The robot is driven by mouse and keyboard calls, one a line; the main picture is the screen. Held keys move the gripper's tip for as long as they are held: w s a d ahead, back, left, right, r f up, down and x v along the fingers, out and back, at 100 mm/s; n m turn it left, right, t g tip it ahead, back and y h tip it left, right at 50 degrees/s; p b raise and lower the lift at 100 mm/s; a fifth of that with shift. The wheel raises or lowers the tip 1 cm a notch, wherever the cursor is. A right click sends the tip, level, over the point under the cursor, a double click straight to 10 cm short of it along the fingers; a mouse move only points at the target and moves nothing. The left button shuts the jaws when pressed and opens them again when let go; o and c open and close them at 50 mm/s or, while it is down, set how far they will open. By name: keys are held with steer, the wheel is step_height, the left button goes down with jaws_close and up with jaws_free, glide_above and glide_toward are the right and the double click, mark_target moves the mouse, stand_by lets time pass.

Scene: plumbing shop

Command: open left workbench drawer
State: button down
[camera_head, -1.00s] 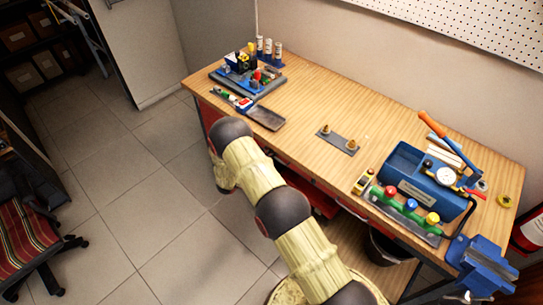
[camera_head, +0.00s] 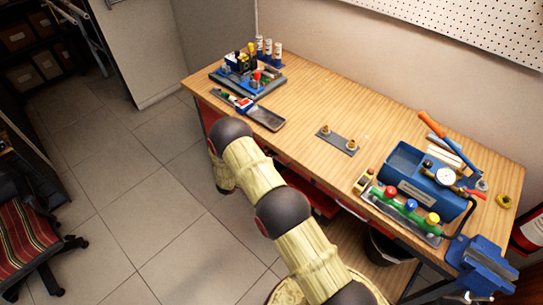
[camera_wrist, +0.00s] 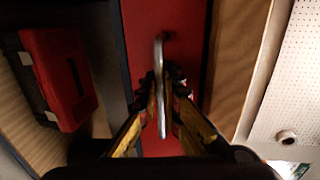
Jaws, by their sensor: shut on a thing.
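The workbench (camera_head: 300,110) runs along the wall in the head view, with a wooden top and red fronts below its edge. My arm crosses in front of it, and its end hides most of the left drawer. In the wrist view, the red drawer front (camera_wrist: 190,35) fills the middle. A grey metal handle (camera_wrist: 159,60) stands out from it. My gripper (camera_wrist: 163,88) is shut on this handle, one finger on each side. In the head view my gripper is hidden behind my own arm. I cannot see a gap showing the drawer pulled out.
A blue toolbox (camera_head: 428,190), a vise (camera_head: 482,262) and a small plate with brass fittings (camera_head: 338,141) are on the top. A red case (camera_wrist: 62,78) sits beside the drawer in the wrist view. A striped chair (camera_head: 25,240) stands left; the tiled floor between is clear.

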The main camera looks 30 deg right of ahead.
steer(key=f+v, duration=0.3)
steer(key=v, duration=1.1)
steer(key=a+f+v, duration=0.1)
steer(key=f+v, duration=0.2)
steer(key=v, duration=1.1)
steer(key=shift+s+a, duration=0.2)
steer(key=shift+s, duration=0.05)
steer(key=c, duration=2.3)
jaws_free()
steer(key=v, duration=1.2)
steer(key=shift+w, duration=0.1)
